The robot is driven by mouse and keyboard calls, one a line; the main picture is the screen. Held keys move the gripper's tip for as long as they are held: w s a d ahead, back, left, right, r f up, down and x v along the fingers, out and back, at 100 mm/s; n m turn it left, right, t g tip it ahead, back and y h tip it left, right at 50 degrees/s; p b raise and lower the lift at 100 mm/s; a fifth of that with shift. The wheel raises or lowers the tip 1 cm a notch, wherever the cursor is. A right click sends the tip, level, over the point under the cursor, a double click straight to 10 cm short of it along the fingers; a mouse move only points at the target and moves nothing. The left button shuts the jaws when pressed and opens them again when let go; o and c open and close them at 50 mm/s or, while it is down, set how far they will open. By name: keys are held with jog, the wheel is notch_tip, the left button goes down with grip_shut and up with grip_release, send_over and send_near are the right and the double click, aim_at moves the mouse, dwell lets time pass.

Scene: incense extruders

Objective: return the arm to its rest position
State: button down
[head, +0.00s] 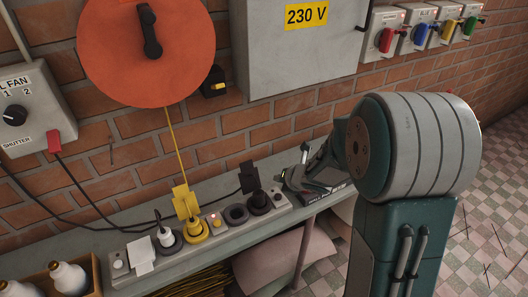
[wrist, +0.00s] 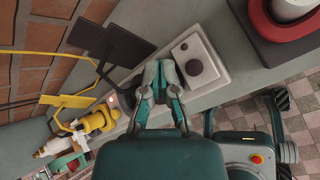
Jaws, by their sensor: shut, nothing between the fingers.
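My gripper (wrist: 161,82) shows in the middle of the wrist view, with its fingers drawn together and nothing held between them. It is over the bench near the end of the grey socket strip (wrist: 214,80). In the head view my arm's thick grey joint and teal link stand at the right and cover part of the bench.
A cable runs up to the orange reel (head: 110,55).

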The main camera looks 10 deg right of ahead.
jog(key=s+d+r+m+h, duration=0.3)
jog(key=s+r+m, duration=0.1)
jog(key=r+m, duration=0.35)
jog(key=s+d+r+m+h, duration=0.2)
jog(key=s+r+m+h, duration=0.15)
jog(key=r+m, duration=0.4)
jog(key=s+a+r+m+g+y, duration=0.1)
jog(key=s+a+m, duration=0.1)
jog(key=s+m, duration=0.6)
jog(key=s+a+r+m+g+y, duration=0.1)
jog(key=s+a+r+m, duration=0.1)
jog(key=s+m, duration=0.6)
jog(key=s+a, duration=0.1)
jog(key=s, duration=0.2)
jog(key=shift+s+m+g+y, duration=0.3)
jog(key=shift+m+g+y, duration=0.05)
jog(key=shift+m+g, duration=0.05)
